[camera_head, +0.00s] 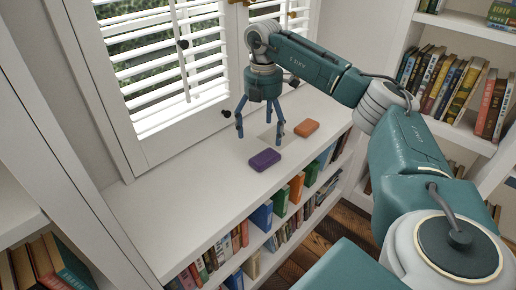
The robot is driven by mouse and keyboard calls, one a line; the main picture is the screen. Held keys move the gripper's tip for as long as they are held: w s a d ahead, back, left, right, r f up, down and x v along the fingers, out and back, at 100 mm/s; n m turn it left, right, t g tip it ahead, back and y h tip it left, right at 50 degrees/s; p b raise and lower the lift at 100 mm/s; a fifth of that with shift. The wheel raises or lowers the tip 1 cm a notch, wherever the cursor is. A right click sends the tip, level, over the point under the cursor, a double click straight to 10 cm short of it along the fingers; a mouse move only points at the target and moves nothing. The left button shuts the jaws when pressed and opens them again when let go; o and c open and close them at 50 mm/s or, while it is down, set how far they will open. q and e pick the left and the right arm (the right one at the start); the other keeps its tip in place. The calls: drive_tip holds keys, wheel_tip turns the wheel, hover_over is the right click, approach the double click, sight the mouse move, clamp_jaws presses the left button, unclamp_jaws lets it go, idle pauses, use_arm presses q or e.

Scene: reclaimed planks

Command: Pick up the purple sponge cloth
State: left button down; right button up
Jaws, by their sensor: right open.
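The purple sponge cloth (264,160) lies flat on the white window-side shelf top (185,200), close to its front edge. My right gripper (260,138) points down over the shelf top with its blue fingers spread apart and nothing between them. My left gripper is not in view.
An orange block (306,128) lies right of the right gripper. Shuttered windows (165,60) stand behind the shelf top. Books fill the shelves below its front edge and the bookcase (470,135) at right. The shelf top's left part is clear.

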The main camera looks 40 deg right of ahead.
sight(264, 154)
drive_tip(key=f, duration=0.3)
drive_tip(key=shift+s+f, duration=0.25)
drive_tip(key=shift+f, duration=0.05)
wheel_tip(264, 154, down, 5)
drive_tip(key=shift+d+b, duration=0.15)
drive_tip(key=shift+b, duration=0.3)
drive_tip(key=shift+w+f, duration=0.1)
drive_tip(key=shift+f, duration=0.15)
drive_tip(key=c, duration=1)
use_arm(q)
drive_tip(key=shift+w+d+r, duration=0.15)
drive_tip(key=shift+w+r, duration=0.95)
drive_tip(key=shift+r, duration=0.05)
use_arm(e)
drive_tip(key=shift+c, duration=0.3)
